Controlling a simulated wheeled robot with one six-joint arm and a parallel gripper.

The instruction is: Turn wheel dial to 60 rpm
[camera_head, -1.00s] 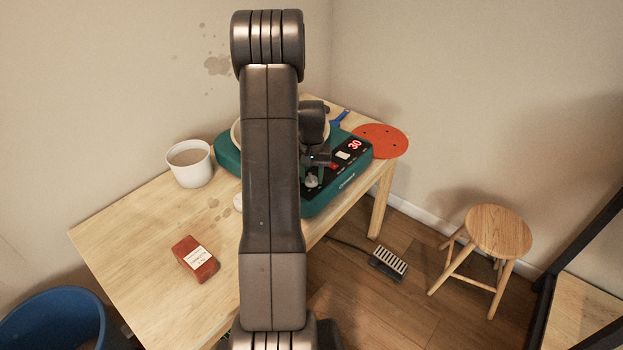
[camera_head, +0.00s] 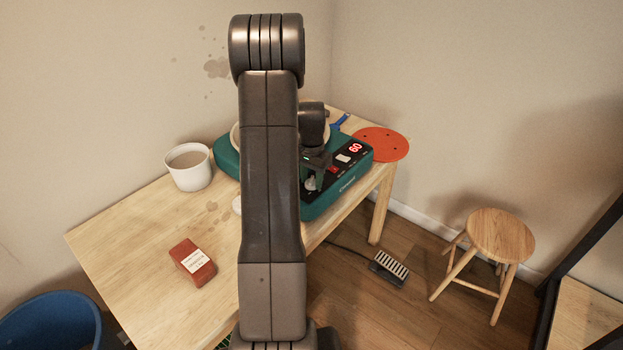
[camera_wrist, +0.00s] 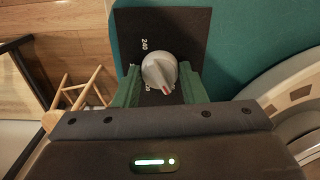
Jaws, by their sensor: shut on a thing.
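The teal pottery wheel (camera_head: 228,160) stands on the table, with most of it hidden behind my arm. Its red display (camera_head: 355,148) reads 60. The grey dial (camera_head: 311,183) is on the black panel at the wheel's front edge. In the wrist view the dial (camera_wrist: 160,70) has a red pointer mark toward the lower right, and "240" is printed beside it. My gripper (camera_wrist: 158,88) has its green fingers on either side of the dial and is shut on it. In the head view my gripper (camera_head: 312,176) is small and partly hidden by my arm.
On the table are a white bucket (camera_head: 189,168), a red-brown clay block (camera_head: 193,262) and an orange round bat (camera_head: 382,145). A foot pedal (camera_head: 389,268) and a wooden stool (camera_head: 499,235) stand on the floor at right. A blue bin (camera_head: 55,318) is at lower left.

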